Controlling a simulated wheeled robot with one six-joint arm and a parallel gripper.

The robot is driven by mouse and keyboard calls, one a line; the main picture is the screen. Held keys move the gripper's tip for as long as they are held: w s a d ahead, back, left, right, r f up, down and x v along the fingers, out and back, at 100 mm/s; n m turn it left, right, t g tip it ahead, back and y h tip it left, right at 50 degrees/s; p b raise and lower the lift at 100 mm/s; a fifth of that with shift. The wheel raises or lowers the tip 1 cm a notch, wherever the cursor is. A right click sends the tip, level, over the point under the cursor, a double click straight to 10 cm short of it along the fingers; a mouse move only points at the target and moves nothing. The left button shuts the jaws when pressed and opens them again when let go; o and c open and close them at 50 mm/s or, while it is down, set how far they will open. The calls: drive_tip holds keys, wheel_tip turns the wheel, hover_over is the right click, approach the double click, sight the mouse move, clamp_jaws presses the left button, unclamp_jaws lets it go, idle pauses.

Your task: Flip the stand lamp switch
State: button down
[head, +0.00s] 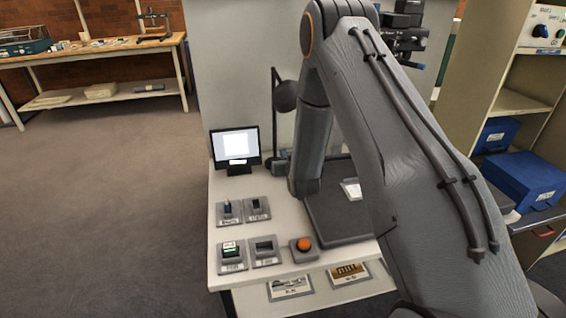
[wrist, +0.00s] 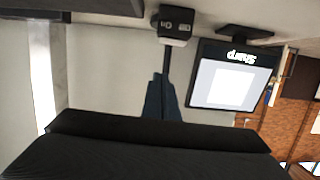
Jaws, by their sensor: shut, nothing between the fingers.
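The stand lamp (head: 287,96) has a dark shade and a thin dark post at the back of the white table, beside the monitor. In the upside-down wrist view, its dark switch box (wrist: 176,24) shows near the top, with On and Off marks on its face. The lever's position is too small to tell. A thin dark post (wrist: 166,60) runs from the box towards my gripper. In the head view my arm hides the gripper and part of the lamp.
A lit monitor (head: 236,148) stands beside the lamp and also shows in the wrist view (wrist: 234,78). Small switch units and an orange button (head: 303,244) sit along the table (head: 222,187). A shelf with blue boxes (head: 522,178) stands at right. The floor at left is clear.

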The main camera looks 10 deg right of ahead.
drive_tip(key=f, duration=0.1)
drive_tip(key=w+f, duration=0.1)
drive_tip(key=f, duration=0.1)
drive_tip(key=shift+w, duration=0.2)
drive_tip(key=shift+f, duration=0.65)
